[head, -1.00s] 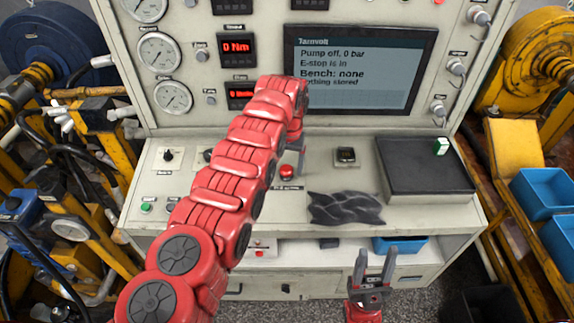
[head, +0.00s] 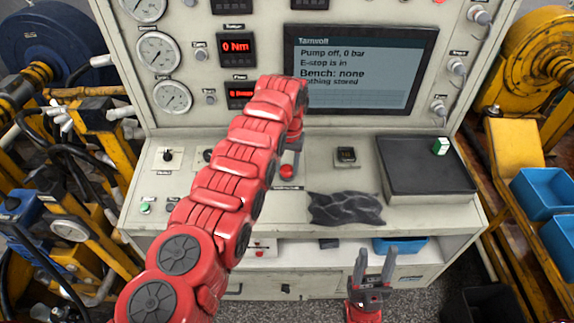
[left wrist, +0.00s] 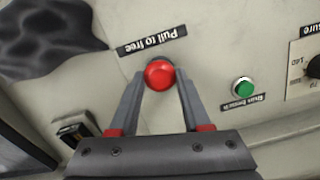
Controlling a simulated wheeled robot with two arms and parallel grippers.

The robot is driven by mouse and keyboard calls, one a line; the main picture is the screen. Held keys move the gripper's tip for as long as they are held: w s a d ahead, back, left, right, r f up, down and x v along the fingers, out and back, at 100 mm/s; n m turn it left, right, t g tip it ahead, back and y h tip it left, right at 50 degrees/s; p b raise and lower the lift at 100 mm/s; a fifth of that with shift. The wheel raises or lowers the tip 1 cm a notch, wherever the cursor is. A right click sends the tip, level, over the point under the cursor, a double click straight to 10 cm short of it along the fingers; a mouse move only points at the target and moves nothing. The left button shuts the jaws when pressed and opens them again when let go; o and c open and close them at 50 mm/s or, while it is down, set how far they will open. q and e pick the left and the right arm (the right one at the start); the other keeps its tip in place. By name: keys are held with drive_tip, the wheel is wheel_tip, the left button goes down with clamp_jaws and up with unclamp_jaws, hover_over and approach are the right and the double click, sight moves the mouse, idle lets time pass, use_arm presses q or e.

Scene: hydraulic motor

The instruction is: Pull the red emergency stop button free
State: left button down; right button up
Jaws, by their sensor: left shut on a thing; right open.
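The red emergency stop button (head: 287,172) sits on the grey console shelf in the head view, just below my left gripper (head: 292,157). In the left wrist view the round red button (left wrist: 160,75) lies between the tips of my left gripper's fingers (left wrist: 160,84), which are shut on it. A label (left wrist: 152,41) reading "Pull to free" is beside it. The display (head: 360,68) reads "E-stop is in". My right gripper (head: 374,268) is open and empty in front of the bench. My left arm hides part of the console.
A crumpled dark cloth (head: 345,208) and a black mat (head: 425,170) with a small green-and-white block (head: 440,146) lie to the right of the button. A green button (left wrist: 243,87) is nearby in the left wrist view. Blue bins (head: 545,192) stand far right.

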idle(0.7)
use_arm(q)
drive_tip(key=shift+b, duration=0.75)
drive_tip(key=shift+s+r+b, duration=0.1)
drive_tip(key=shift+r+b, duration=0.15)
drive_tip(key=shift+b, duration=0.05)
drive_tip(key=shift+r, duration=0.25)
drive_tip(key=c, duration=0.6)
unclamp_jaws()
drive_tip(key=shift+o, duration=1.3)
drive_tip(key=shift+s+r, duration=0.15)
drive_tip(key=shift+r, duration=0.05)
drive_tip(key=shift+f, duration=0.1)
